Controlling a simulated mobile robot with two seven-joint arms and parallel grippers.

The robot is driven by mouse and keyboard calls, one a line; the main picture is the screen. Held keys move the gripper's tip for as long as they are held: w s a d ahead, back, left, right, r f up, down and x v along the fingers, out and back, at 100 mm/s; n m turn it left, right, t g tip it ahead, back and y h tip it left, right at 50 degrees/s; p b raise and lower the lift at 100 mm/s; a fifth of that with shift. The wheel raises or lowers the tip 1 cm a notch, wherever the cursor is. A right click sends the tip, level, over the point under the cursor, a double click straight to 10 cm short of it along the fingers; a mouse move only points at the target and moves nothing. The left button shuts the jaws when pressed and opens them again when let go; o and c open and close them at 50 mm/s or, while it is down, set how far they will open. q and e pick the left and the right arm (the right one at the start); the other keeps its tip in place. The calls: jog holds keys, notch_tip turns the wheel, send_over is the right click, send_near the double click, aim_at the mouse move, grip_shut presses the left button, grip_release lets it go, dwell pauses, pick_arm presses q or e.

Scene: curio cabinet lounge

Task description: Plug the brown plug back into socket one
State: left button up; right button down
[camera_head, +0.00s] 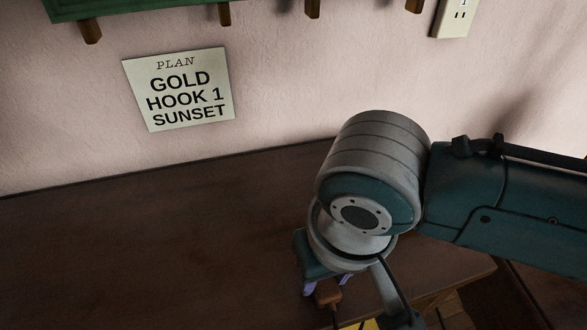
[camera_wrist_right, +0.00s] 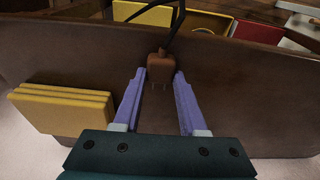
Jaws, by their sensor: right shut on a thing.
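The brown plug (camera_head: 328,294) is low in the head view, below my right wrist. My right gripper (camera_head: 318,288) has its purple fingers shut on it, partly hidden by the wrist. In the right wrist view the brown plug (camera_wrist_right: 160,67) sits between the fingertips of the right gripper (camera_wrist_right: 161,76), prongs pointing back toward the palm and a dark cord leading away. A cream socket plate (camera_head: 456,16) marked 1 is on the wall at the top right of the head view, cut off by the frame, well apart from the plug. My left gripper is out of view.
A paper sign (camera_head: 178,89) reads "PLAN GOLD HOOK 1 SUNSET". The dark tabletop (camera_head: 130,245) looks clear at left.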

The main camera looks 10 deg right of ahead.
aim_at(325, 283)
jog(key=shift+r, duration=0.1)
notch_tip(325, 283, up, 20)
jog(key=p, duration=0.6)
jog(key=shift+p, duration=0.35)
jog(key=c, duration=1)
grip_release()
jog(key=c, duration=0.6)
